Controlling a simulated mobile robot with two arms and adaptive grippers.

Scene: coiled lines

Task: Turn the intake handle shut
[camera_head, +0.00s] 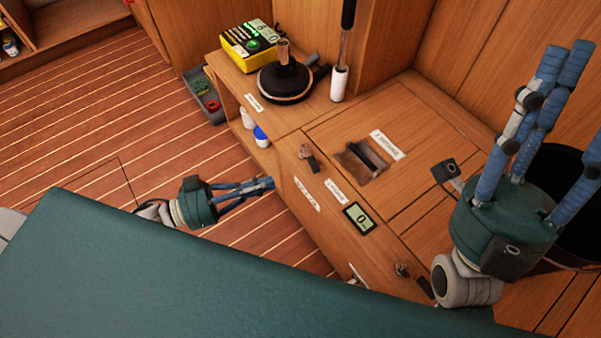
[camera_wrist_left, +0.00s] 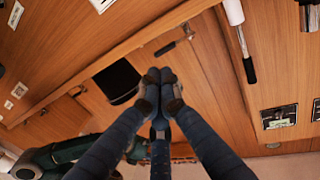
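A small handle (camera_head: 308,157) with a dark grip and metal base sits on the cabinet face below the recess. A dark lever (camera_head: 370,154) lies in a square recess in the cabinet top. The labels are too small to read, so I cannot tell which is the intake handle. My left gripper (camera_head: 268,184) points right, short of the cabinet front and apart from both. Its blue fingertips (camera_wrist_left: 160,78) meet in the left wrist view with nothing between them. My right gripper (camera_head: 568,50) stands at the right, fingers up, apart and empty.
A display (camera_head: 360,218) and another metal fitting (camera_head: 402,270) are on the cabinet. Striped floor (camera_head: 90,110) is clear at left.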

